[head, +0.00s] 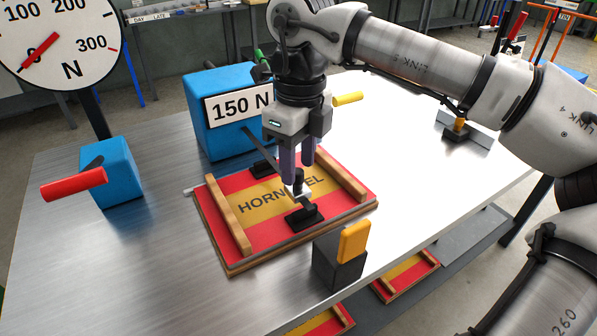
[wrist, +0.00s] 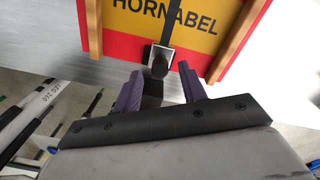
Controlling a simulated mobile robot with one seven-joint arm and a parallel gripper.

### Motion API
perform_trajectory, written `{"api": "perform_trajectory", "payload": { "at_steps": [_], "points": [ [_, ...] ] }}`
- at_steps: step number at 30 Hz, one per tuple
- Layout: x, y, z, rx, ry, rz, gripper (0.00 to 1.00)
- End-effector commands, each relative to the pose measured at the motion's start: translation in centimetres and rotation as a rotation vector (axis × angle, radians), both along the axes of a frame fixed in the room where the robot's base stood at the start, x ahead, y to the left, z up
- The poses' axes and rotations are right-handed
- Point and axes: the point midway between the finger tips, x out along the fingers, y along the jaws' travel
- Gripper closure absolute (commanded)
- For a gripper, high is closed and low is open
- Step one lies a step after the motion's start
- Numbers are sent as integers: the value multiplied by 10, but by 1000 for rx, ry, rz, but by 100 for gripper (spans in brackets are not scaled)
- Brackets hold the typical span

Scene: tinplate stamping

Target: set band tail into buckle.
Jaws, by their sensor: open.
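A dark band (head: 268,155) runs from near the blue box across the printed red-and-yellow panel; it also shows in the wrist view (wrist: 171,25). Its near end meets a pale metal piece (head: 303,194) with a dark knob, also in the wrist view (wrist: 158,66). A black block (head: 303,216), apparently the buckle, sits at the panel's near edge. I cannot tell whether the band's end is inside it. My gripper (head: 299,175) points down with purple fingers apart. In the wrist view the fingertips (wrist: 160,72) lie either side of the knob, with gaps visible.
The panel (head: 222,205) has wooden rails (head: 228,228) left and right. Behind it stands a blue box (head: 205,92) marked 150 N. A black block with a yellow lever (head: 354,242) stands close in front. A blue box with a red handle (head: 73,185) is left. The table's right side is mostly clear.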

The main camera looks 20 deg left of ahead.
Motion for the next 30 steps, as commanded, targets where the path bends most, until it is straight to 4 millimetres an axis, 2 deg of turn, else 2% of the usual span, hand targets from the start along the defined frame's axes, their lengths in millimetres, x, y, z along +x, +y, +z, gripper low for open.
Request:
{"api": "perform_trajectory", "payload": {
  "at_steps": [3, 6, 17, 26, 30],
  "points": [
    [0, 0, -16, 0, 0, 0, 58],
    [-1, 0, -23, 0, 0, 1, 58],
    [-1, 0, -27, 1, -1, 0, 60],
    [-1, 0, -27, 1, -1, 0, 99],
    [-1, 0, -26, 1, -1, 1, 100]
  ]
}}
